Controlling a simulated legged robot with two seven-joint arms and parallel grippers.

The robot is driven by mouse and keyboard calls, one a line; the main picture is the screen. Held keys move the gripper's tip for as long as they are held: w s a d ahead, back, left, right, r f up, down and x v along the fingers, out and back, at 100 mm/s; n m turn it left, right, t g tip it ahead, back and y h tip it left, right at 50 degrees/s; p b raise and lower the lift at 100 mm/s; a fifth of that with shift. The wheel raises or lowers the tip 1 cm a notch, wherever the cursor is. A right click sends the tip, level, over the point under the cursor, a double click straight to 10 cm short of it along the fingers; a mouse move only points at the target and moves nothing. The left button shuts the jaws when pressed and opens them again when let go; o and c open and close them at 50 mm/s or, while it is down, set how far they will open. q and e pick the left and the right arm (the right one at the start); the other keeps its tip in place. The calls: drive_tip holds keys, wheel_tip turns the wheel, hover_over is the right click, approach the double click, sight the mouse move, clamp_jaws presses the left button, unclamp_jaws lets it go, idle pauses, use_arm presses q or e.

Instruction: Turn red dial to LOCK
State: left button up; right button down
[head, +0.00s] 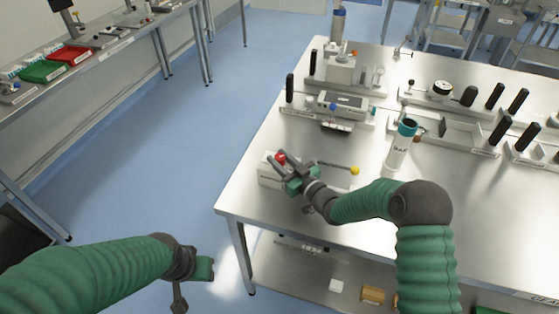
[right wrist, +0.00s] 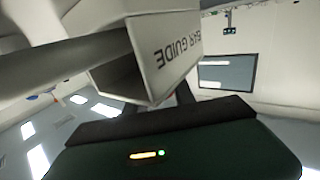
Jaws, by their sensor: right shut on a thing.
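The red dial (head: 280,157) shows as a small red spot on a pale box-shaped unit (head: 265,180) near the table's left front corner. My right gripper (head: 278,163) is at the unit, its dark fingers shut around the red dial. The fingers hide most of the dial, and I cannot read its marking. In the right wrist view the unit (right wrist: 150,75) is very close, with lettering ending in "GUIDE"; the dial itself is not clear there. My left gripper (head: 190,280) hangs over the floor left of the table, apart from everything; its opening is unclear.
A thin rod with a yellow ball (head: 355,170) extends right of my right gripper. A white bottle with a teal cap (head: 401,145) stands further right. Fixtures with black handles (head: 500,130) line the table behind. The table front (head: 480,240) is clear.

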drive_tip(key=m+t+h+b, duration=0.1)
drive_tip(key=m+h, duration=0.1)
drive_tip(key=h, duration=0.1)
drive_tip(key=m+t+h+b, duration=0.1)
drive_tip(key=m+t+h, duration=0.1)
drive_tip(key=shift+a+f+h, duration=0.1)
drive_tip(key=shift+a+h, duration=0.1)
drive_tip(key=shift+h, duration=0.2)
drive_tip(key=m+h+b, duration=0.1)
drive_tip(key=m+h, duration=0.1)
drive_tip(key=h, duration=0.1)
drive_tip(key=shift+m+t+h, duration=0.3)
drive_tip(key=shift+t, duration=0.1)
drive_tip(key=shift+d+r+m+h+b, duration=0.1)
drive_tip(key=shift+m+h+b, duration=0.2)
drive_tip(key=shift+m+h, duration=0.4)
drive_tip(key=shift+d+r+m+h+b, duration=0.1)
drive_tip(key=shift+m+h+b, duration=0.25)
drive_tip(key=shift+h, duration=0.65)
drive_tip(key=shift+m+h, duration=0.25)
drive_tip(key=shift+h, duration=0.15)
drive_tip(key=c, duration=1.1)
unclamp_jaws()
drive_tip(key=shift+a, duration=0.1)
drive_tip(key=shift+o, duration=0.2)
